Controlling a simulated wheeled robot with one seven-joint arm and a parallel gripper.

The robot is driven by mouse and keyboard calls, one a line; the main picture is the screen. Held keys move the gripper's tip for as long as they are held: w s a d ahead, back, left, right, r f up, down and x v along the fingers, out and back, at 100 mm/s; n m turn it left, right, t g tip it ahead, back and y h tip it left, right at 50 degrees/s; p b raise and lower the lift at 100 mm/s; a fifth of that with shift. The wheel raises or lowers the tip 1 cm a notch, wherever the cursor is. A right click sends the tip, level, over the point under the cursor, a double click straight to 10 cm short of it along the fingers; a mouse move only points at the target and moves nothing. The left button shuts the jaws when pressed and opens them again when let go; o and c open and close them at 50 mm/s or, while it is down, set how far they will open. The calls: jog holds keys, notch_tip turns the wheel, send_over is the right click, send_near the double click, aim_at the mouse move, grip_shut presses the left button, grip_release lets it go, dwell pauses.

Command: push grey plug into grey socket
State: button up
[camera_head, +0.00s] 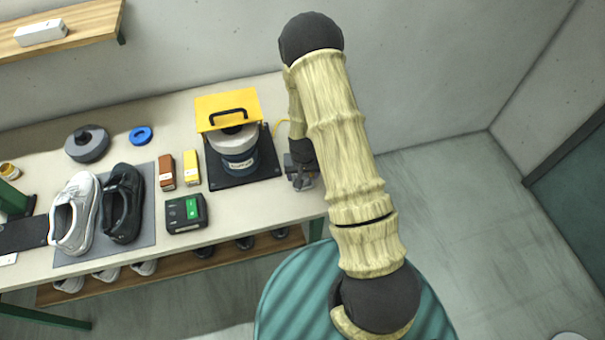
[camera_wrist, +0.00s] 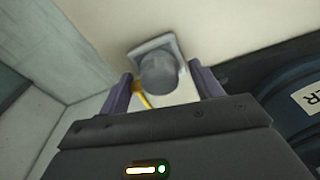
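In the wrist view the grey plug (camera_wrist: 159,73) is a short round body with a yellow cable (camera_wrist: 141,96) beside it. Directly behind it is the square grey socket plate (camera_wrist: 163,43). The plug overlaps the plate, and I cannot tell how deep it sits. My gripper (camera_wrist: 164,86) has its two purple fingers apart, one on each side of the plug, with visible gaps between fingers and plug. In the head view my gripper (camera_head: 302,178) is low at the table's right end; my arm and wrist hide the plug and socket there.
Left of my gripper, a lidded pot machine with a raised yellow panel (camera_head: 228,109) stands on a black base (camera_head: 248,176). The floor right of the table is clear.

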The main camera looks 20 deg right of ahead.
jog(key=shift+r, duration=0.1)
notch_tip(320, 180, up, 17)
jog(key=s+b, duration=0.2)
jog(key=b, duration=0.1)
jog(key=shift+a, duration=0.2)
dwell(0.6)
dwell(0.3)
jog(key=s+r+n, duration=0.1)
jog(key=s+r, duration=0.2)
jog(key=s, duration=0.3)
jog(key=s+r+n+t, duration=0.1)
jog(key=s+r, duration=0.3)
jog(key=s, duration=0.2)
jog(key=shift+s+d, duration=0.15)
jog(key=shift+s, duration=0.05)
